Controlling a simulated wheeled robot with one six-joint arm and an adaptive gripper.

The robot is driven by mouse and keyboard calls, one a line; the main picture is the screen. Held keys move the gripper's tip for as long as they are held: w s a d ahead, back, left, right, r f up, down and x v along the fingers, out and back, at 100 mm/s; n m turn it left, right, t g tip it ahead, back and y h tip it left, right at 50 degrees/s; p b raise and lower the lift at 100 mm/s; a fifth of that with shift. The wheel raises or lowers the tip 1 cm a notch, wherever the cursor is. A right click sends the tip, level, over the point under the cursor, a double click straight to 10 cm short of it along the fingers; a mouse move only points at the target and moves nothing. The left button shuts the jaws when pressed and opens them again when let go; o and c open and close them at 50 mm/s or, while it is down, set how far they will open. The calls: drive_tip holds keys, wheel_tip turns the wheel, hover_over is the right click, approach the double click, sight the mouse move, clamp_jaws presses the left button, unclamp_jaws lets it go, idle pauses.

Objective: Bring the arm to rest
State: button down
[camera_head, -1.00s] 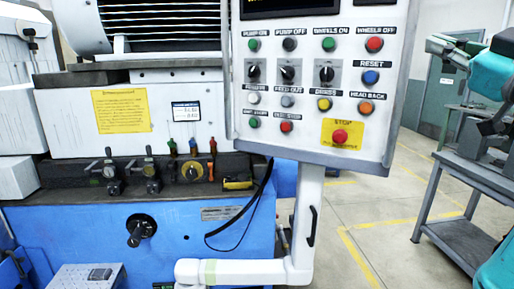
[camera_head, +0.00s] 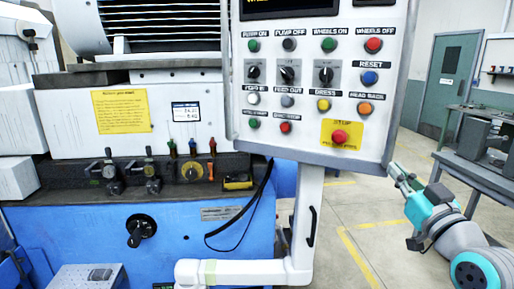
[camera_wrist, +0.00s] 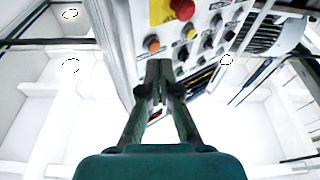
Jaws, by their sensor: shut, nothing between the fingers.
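My gripper (camera_head: 401,176) is low at the right in the head view, just right of the control panel's lower corner. Its arm links, teal and grey, run down to the bottom right. In the wrist view my gripper (camera_wrist: 158,72) points toward the panel, its two dark fingers together and empty. The control panel (camera_head: 300,100) is a white box with rows of coloured buttons and three black selector knobs. Its red stop button (camera_head: 340,137) sits on a yellow plate. The panel also shows in the wrist view (camera_wrist: 135,25), tilted.
The blue ring grinder (camera_head: 90,225) fills the left. The panel's white support post (camera_head: 305,220) stands in front of it. A grey workbench (camera_head: 480,165) with a vise stands at the right. Floor with yellow lines lies open between post and bench.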

drive_tip(key=s+a+f+m+g+h, duration=0.15)
drive_tip(key=s+f, duration=0.35)
drive_tip(key=f, duration=0.6)
drive_tip(key=s+a+f+m+h, duration=0.1)
drive_tip(key=s+a+f, duration=0.1)
drive_tip(key=s+f, duration=0.65)
drive_tip(key=s+a+f+m+g+h, duration=0.1)
drive_tip(key=s+a+f+m, duration=0.15)
drive_tip(key=f, duration=1.05)
drive_tip(key=s+a+f+n+g, duration=0.1)
drive_tip(key=s+f, duration=0.1)
drive_tip(key=s, duration=0.8)
drive_tip(key=s+a+f+g, duration=0.1)
drive_tip(key=s+a+f, duration=0.1)
drive_tip(key=s, duration=0.9)
drive_tip(key=s+a+f+n+g, duration=0.1)
drive_tip(key=s+a+f, duration=0.1)
drive_tip(key=s, duration=0.8)
drive_tip(key=shift+s+f+n+y, duration=0.3)
drive_tip(key=shift+s+f+y, duration=0.15)
drive_tip(key=shift+f, duration=0.25)
